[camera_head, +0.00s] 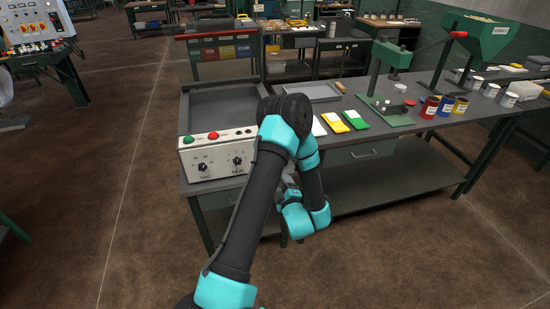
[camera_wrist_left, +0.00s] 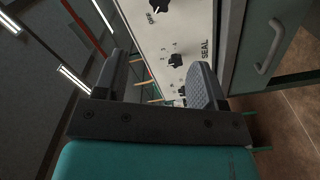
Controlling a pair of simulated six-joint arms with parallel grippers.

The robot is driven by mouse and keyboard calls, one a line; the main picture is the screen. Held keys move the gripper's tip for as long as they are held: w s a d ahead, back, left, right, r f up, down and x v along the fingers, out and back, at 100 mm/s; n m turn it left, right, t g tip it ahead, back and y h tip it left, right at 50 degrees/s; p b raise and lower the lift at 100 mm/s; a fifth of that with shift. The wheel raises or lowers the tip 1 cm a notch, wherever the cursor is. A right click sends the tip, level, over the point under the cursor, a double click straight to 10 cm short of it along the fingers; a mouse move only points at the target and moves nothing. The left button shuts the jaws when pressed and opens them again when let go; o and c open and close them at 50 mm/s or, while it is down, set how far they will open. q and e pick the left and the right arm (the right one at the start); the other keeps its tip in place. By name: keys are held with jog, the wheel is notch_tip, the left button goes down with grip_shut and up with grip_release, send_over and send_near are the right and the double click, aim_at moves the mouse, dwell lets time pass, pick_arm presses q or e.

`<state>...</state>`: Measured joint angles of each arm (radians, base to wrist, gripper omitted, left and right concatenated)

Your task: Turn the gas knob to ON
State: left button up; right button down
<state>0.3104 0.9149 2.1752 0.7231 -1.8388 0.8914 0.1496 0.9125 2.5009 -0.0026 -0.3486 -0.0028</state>
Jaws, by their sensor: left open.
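A pale control box (camera_head: 218,153) stands at the left front of the workbench. Its front has two black knobs: the gas knob (camera_head: 203,166) on the left and the seal knob (camera_head: 237,161) on the right. In the left wrist view, the seal knob (camera_wrist_left: 176,60) shows between and beyond the fingers, and the gas knob (camera_wrist_left: 158,5) is cut by the top edge, near the word OFF. Its exact setting is hard to read. My left gripper (camera_wrist_left: 160,85) is open and empty, apart from the panel. The right gripper is out of view.
A green button (camera_head: 188,140) and a red button (camera_head: 213,135) sit on the box's top. A grey tray (camera_head: 320,91), coloured packets (camera_head: 354,119) and cans (camera_head: 430,107) lie to the right. A drawer handle (camera_wrist_left: 270,47) is beside the panel.

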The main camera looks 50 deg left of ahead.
pick_arm(q)
jog(key=x, duration=1.7)
jog(key=shift+a, duration=0.15)
jog(key=c, duration=0.9)
